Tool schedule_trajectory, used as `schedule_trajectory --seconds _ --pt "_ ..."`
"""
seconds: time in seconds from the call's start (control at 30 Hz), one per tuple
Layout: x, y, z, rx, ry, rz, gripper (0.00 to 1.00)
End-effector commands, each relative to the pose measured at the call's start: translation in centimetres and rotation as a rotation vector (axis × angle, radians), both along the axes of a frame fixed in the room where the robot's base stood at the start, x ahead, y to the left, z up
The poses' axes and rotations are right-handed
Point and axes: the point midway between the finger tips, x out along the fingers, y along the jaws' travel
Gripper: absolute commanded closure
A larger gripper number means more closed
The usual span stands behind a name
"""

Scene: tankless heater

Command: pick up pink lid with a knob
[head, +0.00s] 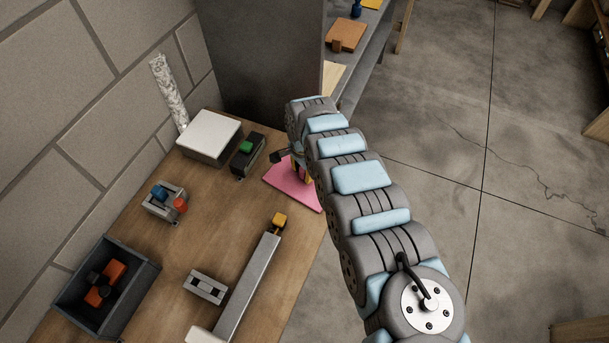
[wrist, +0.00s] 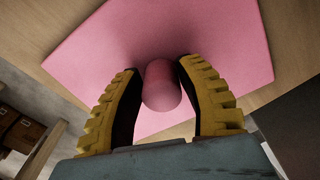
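The pink lid (head: 285,177) is a flat pink plate near the right edge of the wooden table, partly hidden behind my arm in the head view. In the wrist view the lid (wrist: 215,40) fills much of the picture, with its round pink knob (wrist: 161,86) standing up in the middle. My gripper (wrist: 160,70) is over the lid, its two yellow-and-black fingers on either side of the knob. The fingertips appear to press against the knob from both sides. I cannot tell whether the lid rests on the table or is slightly raised.
A black box with a green top (head: 248,155) and a white-topped box (head: 208,136) stand left of the lid. A long grey bar with a yellow end (head: 246,286) lies nearer. A dark bin (head: 145,284) is at lower left. A grey cabinet (head: 262,60) rises behind.

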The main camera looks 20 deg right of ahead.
Motion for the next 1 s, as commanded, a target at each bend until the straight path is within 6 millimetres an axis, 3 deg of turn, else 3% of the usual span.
schedule_trajectory --seconds 0.03,0.1,0.63,1.0 --pt "0.0 0.0 0.0 0.000 0.000 0.000 0.81" --pt "0.0 0.0 0.0 0.000 0.000 0.000 1.00" --pt "0.0 0.0 0.2 0.001 0.000 0.000 1.00" --pt "0.1 0.0 4.0 0.000 -0.003 0.001 1.00"
